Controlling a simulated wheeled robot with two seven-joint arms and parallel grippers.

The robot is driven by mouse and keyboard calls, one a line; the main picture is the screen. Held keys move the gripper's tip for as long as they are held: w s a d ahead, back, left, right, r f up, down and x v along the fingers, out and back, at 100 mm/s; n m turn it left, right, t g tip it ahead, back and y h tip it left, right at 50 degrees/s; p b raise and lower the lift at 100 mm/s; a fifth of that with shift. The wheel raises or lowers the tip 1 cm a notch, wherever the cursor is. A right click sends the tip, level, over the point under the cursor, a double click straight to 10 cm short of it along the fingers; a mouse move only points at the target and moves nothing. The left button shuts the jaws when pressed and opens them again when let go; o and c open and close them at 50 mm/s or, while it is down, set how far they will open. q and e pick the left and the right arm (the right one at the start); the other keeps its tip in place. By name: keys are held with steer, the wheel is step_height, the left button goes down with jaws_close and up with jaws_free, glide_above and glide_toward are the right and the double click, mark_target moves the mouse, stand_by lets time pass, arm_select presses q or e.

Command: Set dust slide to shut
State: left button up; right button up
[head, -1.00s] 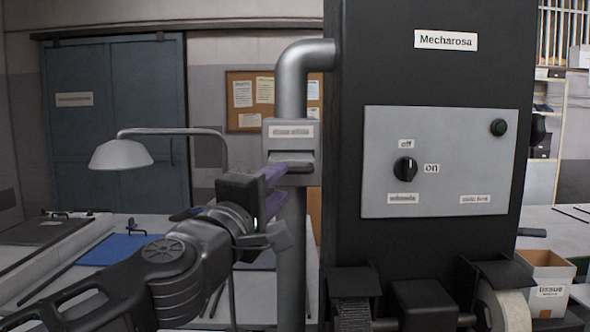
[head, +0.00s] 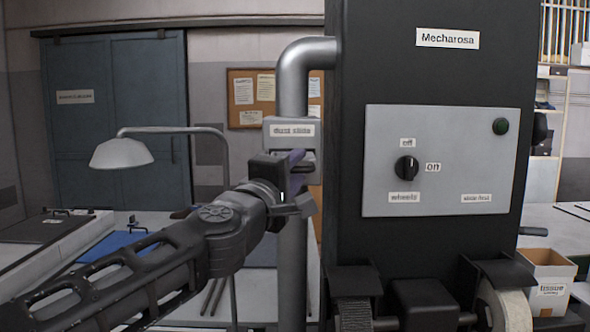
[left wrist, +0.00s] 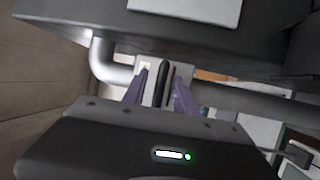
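The dust slide (head: 291,132) is a grey labelled housing on the vertical metal pipe left of the black machine. My left gripper (head: 299,178) is in front of its lower part and hides the slide's handle in the head view. In the left wrist view, the two purple fingers of my left gripper (left wrist: 160,78) are apart. A dark upright handle (left wrist: 164,84) stands between them, with a gap showing on both sides. How far the slide is pushed in cannot be told. My right gripper is not in view.
A desk lamp (head: 122,153) stands behind my left arm.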

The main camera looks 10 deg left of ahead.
arm_select(q)
steer(key=shift+c, duration=0.4)
jaws_close()
stand_by(0.9)
